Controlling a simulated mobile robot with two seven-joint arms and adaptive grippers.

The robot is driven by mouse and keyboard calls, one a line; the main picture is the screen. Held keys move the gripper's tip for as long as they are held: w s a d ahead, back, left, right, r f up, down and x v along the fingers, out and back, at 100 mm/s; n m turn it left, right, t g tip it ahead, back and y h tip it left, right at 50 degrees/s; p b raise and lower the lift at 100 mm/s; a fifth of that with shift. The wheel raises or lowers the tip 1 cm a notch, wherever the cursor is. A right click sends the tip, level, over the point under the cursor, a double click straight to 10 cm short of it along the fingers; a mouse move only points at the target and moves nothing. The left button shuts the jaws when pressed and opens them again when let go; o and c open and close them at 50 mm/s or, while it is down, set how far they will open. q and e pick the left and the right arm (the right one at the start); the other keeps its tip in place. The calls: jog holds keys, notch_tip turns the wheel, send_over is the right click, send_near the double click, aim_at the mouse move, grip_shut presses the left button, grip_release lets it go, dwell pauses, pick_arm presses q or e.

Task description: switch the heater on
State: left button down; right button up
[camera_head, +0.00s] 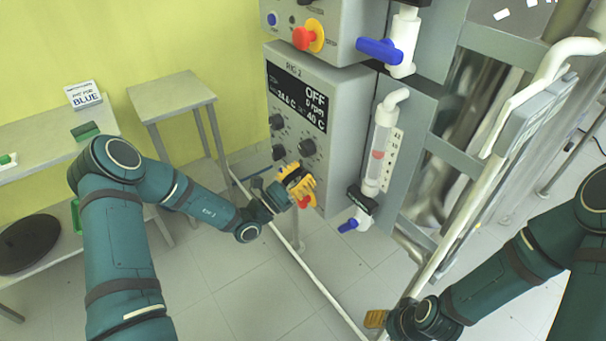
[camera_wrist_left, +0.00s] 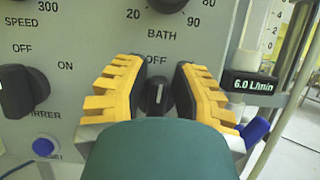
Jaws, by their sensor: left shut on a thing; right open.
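The heater panel is the front of a grey box (camera_head: 345,85) marked RIG 2, in the middle of the head view. Its display (camera_head: 297,96) reads OFF, 0 rpm, 24.6 C and 40 C. My left gripper (camera_head: 298,182) is at the lower part of this panel. In the left wrist view, its yellow fingers (camera_wrist_left: 157,88) are shut on a small black switch knob (camera_wrist_left: 156,98) under the BATH dial (camera_wrist_left: 168,4). The knob's white line points up to OFF. My right gripper (camera_head: 375,318) is open and empty low at the bottom edge, only partly visible.
Left of the knob is the black stirrer switch (camera_wrist_left: 18,90), above a blue button (camera_wrist_left: 43,147). To its right is a flow meter (camera_wrist_left: 252,85) reading 6.0 L/min. A glass reactor on a metal frame stands right of the box. A small table (camera_head: 170,92) stands at left.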

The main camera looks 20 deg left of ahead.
pick_arm(q)
jog(key=shift+f+m, duration=0.25)
jog(key=shift+m, duration=0.05)
jog(key=m+g, duration=0.1)
jog(key=m, duration=0.1)
jog(key=m+g+h, duration=0.1)
jog(key=m, duration=0.1)
jog(key=m+g+h, duration=0.1)
jog(key=m, duration=0.1)
jog(key=shift+s+d+f+m+p, duration=0.15)
jog(key=shift+s+d+m+p, duration=0.15)
jog(key=shift+d+m, duration=0.1)
jog(key=m+g, duration=0.1)
jog(key=m, duration=0.1)
jog(key=m+g, duration=0.1)
jog(key=m, duration=0.1)
jog(key=shift+s+d+f+m+h, duration=0.1)
jog(key=shift+s+f+m+h, duration=0.1)
jog(key=shift+m+h, duration=0.15)
jog(key=shift+d+f+m+g+b, duration=0.15)
jog(key=shift+m+g+b, duration=0.45)
jog(key=shift+m, duration=1.05)
jog(key=shift+g, duration=0.3)
jog(key=c, duration=1.1)
grip_release()
jog(key=shift+o, duration=0.9)
jog(key=shift+w, duration=0.1)
